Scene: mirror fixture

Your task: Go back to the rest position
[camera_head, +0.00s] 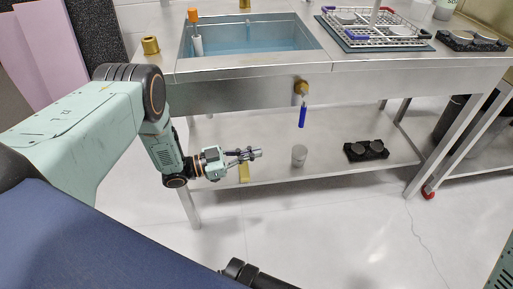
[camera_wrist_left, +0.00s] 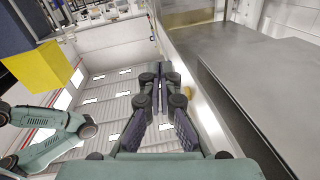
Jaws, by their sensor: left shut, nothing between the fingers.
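My left arm comes in from the left in the head view. Its gripper (camera_head: 252,154) is held out in front of the steel sink bench (camera_head: 250,95), lower than the worktop. It points to the right. In the left wrist view the two dark fingers of the gripper (camera_wrist_left: 160,84) are together with nothing between them. A flat steel surface (camera_wrist_left: 250,70) lies to the right of the fingers in that view. My right gripper is not in view.
The bench's lower shelf (camera_head: 225,140) carries a cup (camera_head: 299,156) and a black holder (camera_head: 366,150). A blue-handled item (camera_head: 302,116) hangs at the bench front. A wire rack (camera_head: 375,28) stands on top. White floor (camera_head: 330,235) in front is clear.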

